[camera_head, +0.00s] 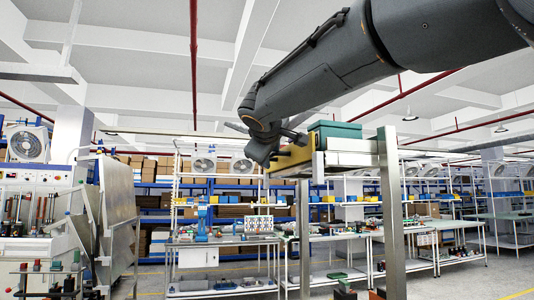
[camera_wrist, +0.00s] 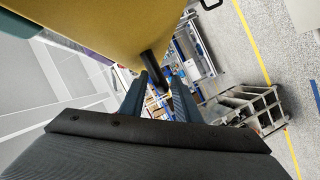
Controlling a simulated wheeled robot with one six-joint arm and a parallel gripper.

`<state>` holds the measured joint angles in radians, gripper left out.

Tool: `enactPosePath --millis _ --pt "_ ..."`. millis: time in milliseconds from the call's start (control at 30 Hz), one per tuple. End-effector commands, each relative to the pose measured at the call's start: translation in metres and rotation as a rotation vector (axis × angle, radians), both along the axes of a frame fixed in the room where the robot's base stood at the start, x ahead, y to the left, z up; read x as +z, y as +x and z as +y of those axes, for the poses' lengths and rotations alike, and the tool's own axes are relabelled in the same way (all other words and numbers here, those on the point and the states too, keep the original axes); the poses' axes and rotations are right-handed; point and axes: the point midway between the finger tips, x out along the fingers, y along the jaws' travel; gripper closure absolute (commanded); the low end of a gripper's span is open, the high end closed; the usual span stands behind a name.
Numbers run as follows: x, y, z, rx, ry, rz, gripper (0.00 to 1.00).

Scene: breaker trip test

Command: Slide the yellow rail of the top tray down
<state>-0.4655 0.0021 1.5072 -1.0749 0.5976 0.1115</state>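The yellow rail (camera_head: 297,160) is on the left side of the raised top tray (camera_head: 348,160) in the head view. In the wrist view the yellow rail (camera_wrist: 100,22) fills the upper left, close to my gripper. A short black peg (camera_wrist: 152,62) sticks out of it towards my fingers. My gripper (camera_wrist: 161,77) is open, with a gap between its two fingers. The peg's end appears in line with that gap; I cannot tell whether a finger touches it. In the head view my gripper (camera_head: 268,150) is at the rail's left end, its fingers partly hidden.
A green box (camera_head: 335,129) sits on the top tray. A metal post (camera_head: 391,215) stands under the tray's right side. Workbenches (camera_head: 225,240) and shelves stand behind. A grey cabinet (camera_head: 117,205) is at left. A wheeled metal rack (camera_wrist: 250,108) shows on the floor.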

Motion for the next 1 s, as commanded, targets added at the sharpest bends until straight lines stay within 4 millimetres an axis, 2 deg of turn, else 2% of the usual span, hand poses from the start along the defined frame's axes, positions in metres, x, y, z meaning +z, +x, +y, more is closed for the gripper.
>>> enactPosePath --millis 367,533,833,1000 --pt "-0.002 0.006 0.002 0.004 0.001 -0.001 0.71" --pt "-0.002 0.006 0.003 0.005 0.001 0.000 0.99" --pt "-0.003 0.006 0.003 0.005 0.001 0.000 1.00" --pt "-0.011 0.006 0.003 0.006 0.001 0.000 1.00"
